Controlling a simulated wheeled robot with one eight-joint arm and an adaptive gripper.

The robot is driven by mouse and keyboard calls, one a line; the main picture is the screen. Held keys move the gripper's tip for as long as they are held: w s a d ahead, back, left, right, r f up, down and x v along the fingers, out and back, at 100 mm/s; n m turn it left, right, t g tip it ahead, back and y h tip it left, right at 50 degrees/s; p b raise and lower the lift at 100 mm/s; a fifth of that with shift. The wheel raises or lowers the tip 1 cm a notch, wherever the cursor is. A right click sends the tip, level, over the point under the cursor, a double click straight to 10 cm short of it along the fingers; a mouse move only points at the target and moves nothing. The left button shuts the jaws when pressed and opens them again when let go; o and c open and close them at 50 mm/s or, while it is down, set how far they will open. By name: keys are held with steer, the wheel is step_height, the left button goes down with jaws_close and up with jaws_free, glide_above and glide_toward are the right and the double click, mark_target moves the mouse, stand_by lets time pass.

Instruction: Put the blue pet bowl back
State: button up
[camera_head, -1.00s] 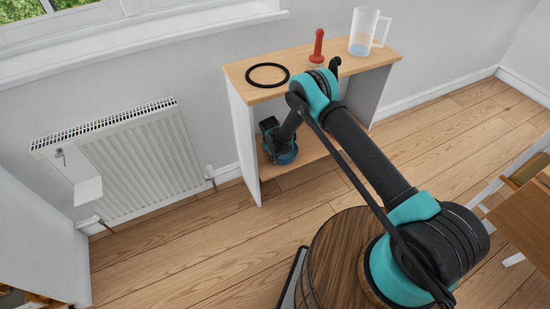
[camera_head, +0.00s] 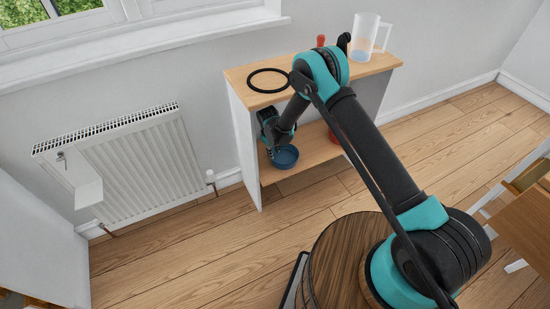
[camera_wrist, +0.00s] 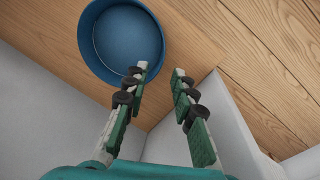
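The blue pet bowl (camera_head: 286,161) sits upright on the lower board of the small wooden shelf unit (camera_head: 325,150), near its left side panel. It also shows in the wrist view (camera_wrist: 122,40), at the upper left. My gripper (camera_wrist: 160,70) is open, with a clear gap between its fingers. In the wrist view the left fingertip overlaps the bowl near its rim and the right fingertip lies outside the bowl. I cannot tell whether either finger touches it. In the head view my gripper (camera_head: 273,153) is just left of the bowl, partly hidden by my wrist.
On the shelf top are a black ring (camera_head: 267,80), a red item (camera_head: 320,41) mostly behind my arm, and a clear jug (camera_head: 366,40). A reddish item (camera_head: 333,136) is partly hidden lower down. A radiator (camera_head: 135,160) stands left.

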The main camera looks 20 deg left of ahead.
steer(key=shift+s+r, duration=0.2)
steer(key=shift+r, duration=1.1)
